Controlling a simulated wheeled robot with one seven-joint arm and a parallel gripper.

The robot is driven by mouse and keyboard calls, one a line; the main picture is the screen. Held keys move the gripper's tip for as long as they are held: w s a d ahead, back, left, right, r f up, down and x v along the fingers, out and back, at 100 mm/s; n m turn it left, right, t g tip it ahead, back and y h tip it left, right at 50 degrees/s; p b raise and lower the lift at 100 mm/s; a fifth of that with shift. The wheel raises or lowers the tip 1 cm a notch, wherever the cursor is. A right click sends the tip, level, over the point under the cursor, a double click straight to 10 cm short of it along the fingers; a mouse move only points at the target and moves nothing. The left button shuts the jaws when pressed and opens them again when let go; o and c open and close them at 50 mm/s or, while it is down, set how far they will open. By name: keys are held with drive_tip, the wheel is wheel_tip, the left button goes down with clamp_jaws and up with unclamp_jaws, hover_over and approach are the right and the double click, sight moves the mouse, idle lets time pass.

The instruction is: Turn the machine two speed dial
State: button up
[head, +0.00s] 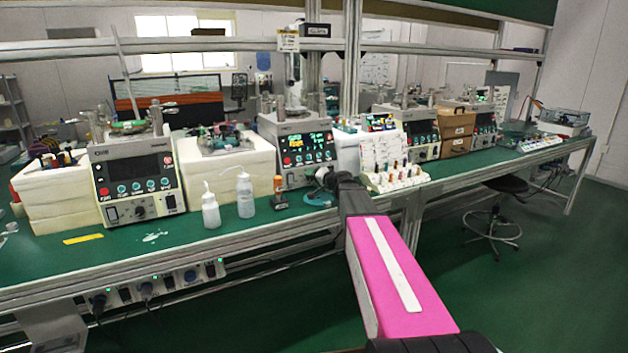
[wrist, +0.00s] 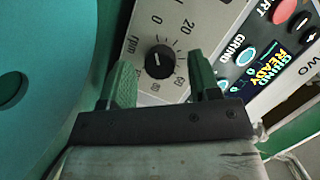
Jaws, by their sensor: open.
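Machine two (head: 297,143) is a grey box with a lit display in the middle of the bench. Its black speed dial (wrist: 158,58) shows in the wrist view, with a white pointer mark, an rpm scale and a 20 mark around it. My gripper (wrist: 160,64) is open, its two green fingers pointing at the panel. The dial appears in the gap between the fingertips, a little nearer the left finger. I cannot tell whether either finger touches it. In the head view my arm's end covers the machine's lower right front, and the dial is not clear there.
In the wrist view, a GRIND button (wrist: 243,57), red START button (wrist: 284,10) and lit display (wrist: 266,66) lie right of the dial. In the head view, two bottles (head: 245,195) stand left of my gripper, and a rack of small coloured-top items (head: 395,178) stands right.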

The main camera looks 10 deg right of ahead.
drive_tip(key=c, duration=0.9)
drive_tip(key=shift+c, duration=0.2)
drive_tip(key=shift+d+f+m+t+y, duration=0.15)
drive_tip(key=shift+m+y, duration=0.35)
drive_tip(key=shift+m, duration=0.75)
drive_tip(key=shift+f+m+t+y, duration=0.1)
drive_tip(key=shift+m+t+y, duration=0.3)
drive_tip(key=shift+m, duration=0.85)
drive_tip(key=o, duration=0.9)
drive_tip(key=shift+o, duration=0.2)
drive_tip(key=v, duration=1)
drive_tip(key=shift+s+d+r, duration=0.1)
drive_tip(key=shift+s+d, duration=0.15)
drive_tip(key=shift+d, duration=0.1)
